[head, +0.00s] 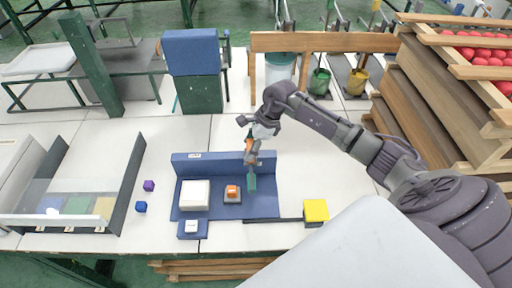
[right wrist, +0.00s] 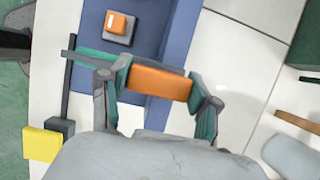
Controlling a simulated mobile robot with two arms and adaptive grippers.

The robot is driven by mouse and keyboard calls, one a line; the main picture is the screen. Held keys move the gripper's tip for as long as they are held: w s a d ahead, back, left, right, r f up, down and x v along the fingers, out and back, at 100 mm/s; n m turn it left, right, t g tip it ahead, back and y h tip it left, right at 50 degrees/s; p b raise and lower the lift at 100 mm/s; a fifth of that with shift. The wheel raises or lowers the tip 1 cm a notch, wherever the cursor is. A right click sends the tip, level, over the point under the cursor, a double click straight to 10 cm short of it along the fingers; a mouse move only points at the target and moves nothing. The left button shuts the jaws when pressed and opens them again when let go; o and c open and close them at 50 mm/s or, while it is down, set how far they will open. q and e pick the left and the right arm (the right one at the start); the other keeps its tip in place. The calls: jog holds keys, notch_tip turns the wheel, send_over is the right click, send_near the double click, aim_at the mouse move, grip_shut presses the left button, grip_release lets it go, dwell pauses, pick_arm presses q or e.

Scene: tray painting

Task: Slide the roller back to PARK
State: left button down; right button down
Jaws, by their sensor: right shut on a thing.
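My right gripper (head: 250,158) is shut on an orange block (right wrist: 159,87), which seems to be the roller's grip. It is held between the two teal finger pads, over the back right of a blue board (head: 240,212). The orange also shows in the head view (head: 249,145). Whether it touches the board's raised back wall, I cannot tell. A smaller orange block on a grey base (head: 232,201) sits on the board, left of the gripper. I cannot read a PARK mark. My left gripper is not in view.
A white block (head: 195,194) stands on the board's left. A yellow block (head: 316,210) is by a dark bar at the front right. Purple (head: 149,185) and blue (head: 141,207) cubes lie left, beside a walled tray (head: 125,185).

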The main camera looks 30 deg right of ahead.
jog(key=w+a+b, duration=0.4)
jog(key=a, duration=0.4)
jog(key=w+a+b, duration=0.4)
jog(key=w+a, duration=0.1)
jog(key=a, duration=0.3)
jog(key=shift+w, duration=0.3)
jog(key=c, duration=0.5)
grip_release()
jog(key=shift+o, duration=1.3)
jog(key=shift+w+a+f, duration=0.1)
jog(key=shift+w, duration=0.05)
